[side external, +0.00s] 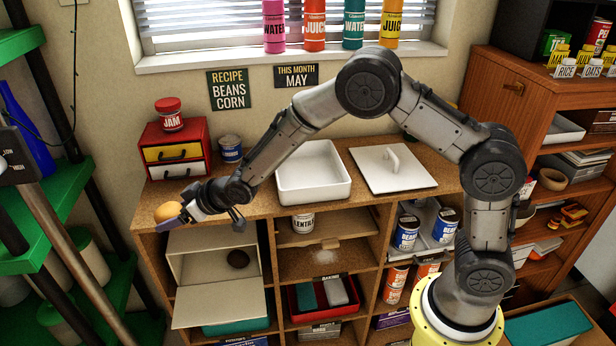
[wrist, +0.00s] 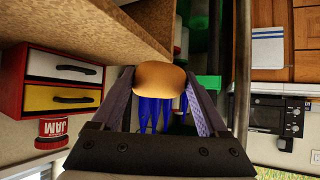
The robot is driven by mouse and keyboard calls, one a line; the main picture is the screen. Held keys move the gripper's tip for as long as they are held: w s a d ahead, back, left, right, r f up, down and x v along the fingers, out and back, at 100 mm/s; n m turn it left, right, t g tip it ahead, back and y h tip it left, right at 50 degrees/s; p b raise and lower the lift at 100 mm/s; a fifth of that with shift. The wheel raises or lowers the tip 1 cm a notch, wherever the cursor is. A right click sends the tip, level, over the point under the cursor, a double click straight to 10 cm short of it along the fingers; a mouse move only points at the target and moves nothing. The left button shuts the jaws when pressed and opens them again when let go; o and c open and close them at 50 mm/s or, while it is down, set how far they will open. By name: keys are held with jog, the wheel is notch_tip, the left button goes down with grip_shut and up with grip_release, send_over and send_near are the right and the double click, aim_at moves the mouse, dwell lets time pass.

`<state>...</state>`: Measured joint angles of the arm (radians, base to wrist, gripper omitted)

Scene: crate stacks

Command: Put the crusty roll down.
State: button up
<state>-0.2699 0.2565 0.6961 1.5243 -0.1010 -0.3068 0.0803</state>
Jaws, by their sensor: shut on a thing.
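The crusty roll (side external: 168,211) is a rounded golden-brown bun. My gripper (side external: 182,216) is shut on it, past the left end of the wooden counter (side external: 250,203). In the wrist view the roll (wrist: 160,77) sits between the two fingertips of my gripper (wrist: 160,92), with a finger on each side. The roll looks held in the air, beside the counter's edge. What lies right beneath it is hard to tell.
A red drawer box (side external: 176,150) with a jam jar (side external: 169,114) stands on the counter's left. A white tray (side external: 312,195) and a white lid (side external: 392,182) lie to the right. Below is an open bread box (side external: 222,306) holding a dark round thing. Green shelves (side external: 50,190) stand at left.

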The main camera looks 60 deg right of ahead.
jog(key=s+d+r+m+h, duration=0.3)
jog(key=s+d+r, duration=0.15)
jog(key=d, duration=0.35)
jog(key=s+d+r+m+h, duration=0.2)
jog(key=s+d+r, duration=0.25)
jog(key=d, duration=0.35)
jog(key=s+d+r+m+g+h, duration=0.1)
jog(key=s+d+m+h, duration=0.2)
jog(key=s+d, duration=0.4)
jog(key=s+d+r+m+g+h, duration=0.1)
jog(key=s+d+m+h, duration=0.3)
jog(key=s, duration=0.6)
jog(key=n+y, duration=0.1)
jog(key=y, duration=0.1)
send_over(305, 171)
jog(key=s+a, duration=0.3)
jog(key=s, duration=0.1)
notch_tip(305, 171, down, 10)
jog(key=shift+w+d+r, duration=0.1)
jog(key=shift+r, duration=0.05)
jog(key=shift+w+d+f, duration=0.1)
jog(key=shift+w+f, duration=0.05)
jog(key=shift+f, duration=0.75)
jog(key=shift+w+f, duration=0.1)
jog(key=shift+f, duration=0.75)
jog(key=shift+f, duration=0.1)
